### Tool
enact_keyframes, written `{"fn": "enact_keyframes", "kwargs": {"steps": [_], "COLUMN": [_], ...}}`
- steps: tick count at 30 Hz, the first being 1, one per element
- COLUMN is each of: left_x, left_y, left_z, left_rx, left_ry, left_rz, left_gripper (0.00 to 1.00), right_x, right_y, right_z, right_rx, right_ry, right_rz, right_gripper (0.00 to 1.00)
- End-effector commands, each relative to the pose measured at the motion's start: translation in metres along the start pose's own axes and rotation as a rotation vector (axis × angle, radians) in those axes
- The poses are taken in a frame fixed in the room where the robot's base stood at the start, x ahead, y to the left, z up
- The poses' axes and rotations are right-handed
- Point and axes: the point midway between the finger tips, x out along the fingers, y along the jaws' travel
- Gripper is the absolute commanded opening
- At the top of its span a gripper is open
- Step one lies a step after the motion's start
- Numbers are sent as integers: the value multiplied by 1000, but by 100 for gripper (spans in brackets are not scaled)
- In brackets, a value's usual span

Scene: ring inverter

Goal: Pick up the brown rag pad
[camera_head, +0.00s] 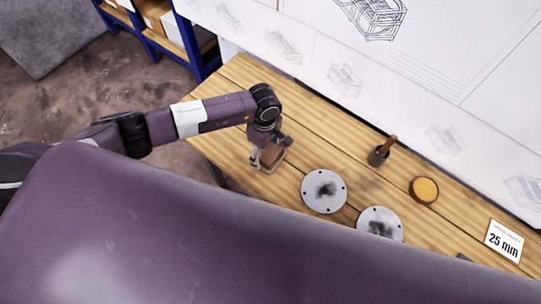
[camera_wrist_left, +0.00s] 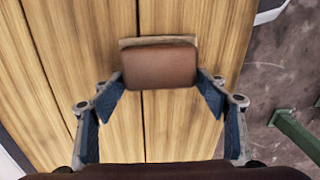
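The brown rag pad (camera_wrist_left: 160,66) is a reddish-brown rounded block with a tan layer along its far edge. In the left wrist view it lies between and just ahead of the fingertips, over the wooden table. My left gripper (camera_wrist_left: 160,82) is open, with one blue finger close to each side of the pad. I cannot tell whether the fingertips touch it. In the head view the left gripper (camera_head: 265,163) points down at the table's left part, and the pad (camera_head: 273,156) shows partly behind its fingers. My right gripper is not in view.
The wooden table (camera_head: 330,142) holds two grey flanged discs (camera_head: 324,191) (camera_head: 380,224), a dark cup with a brown handle (camera_head: 379,155), a round yellow-brown tin (camera_head: 424,190) and a "25 mm" sign (camera_head: 503,241). A wall with drawings stands behind. A blue shelf (camera_head: 188,35) is at upper left.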

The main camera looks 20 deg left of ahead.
Motion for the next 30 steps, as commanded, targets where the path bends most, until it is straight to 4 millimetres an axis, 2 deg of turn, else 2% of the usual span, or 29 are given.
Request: {"fn": "enact_keyframes", "kwargs": {"steps": [1, 7, 15, 20, 23, 26, 30], "left_x": [0, 1, 2, -6, -18, -40, -83], "left_y": [0, -1, -2, -1, 0, 1, 2], "left_z": [0, 0, 0, 0, -1, -1, -1], "left_rx": [0, 0, 0, 0, 0, 1, 3], "left_ry": [0, 1, 1, 0, 1, 0, 1], "left_rz": [0, -1, -3, -2, 0, 5, 8], "left_gripper": [58, 36, 35, 35, 35, 35, 35], "right_x": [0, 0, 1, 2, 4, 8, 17], "right_y": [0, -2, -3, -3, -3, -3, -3], "right_z": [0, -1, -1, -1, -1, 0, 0], "right_rx": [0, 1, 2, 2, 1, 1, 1], "right_ry": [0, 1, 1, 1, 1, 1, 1], "right_rz": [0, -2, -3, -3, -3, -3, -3], "right_gripper": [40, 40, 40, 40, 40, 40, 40]}}
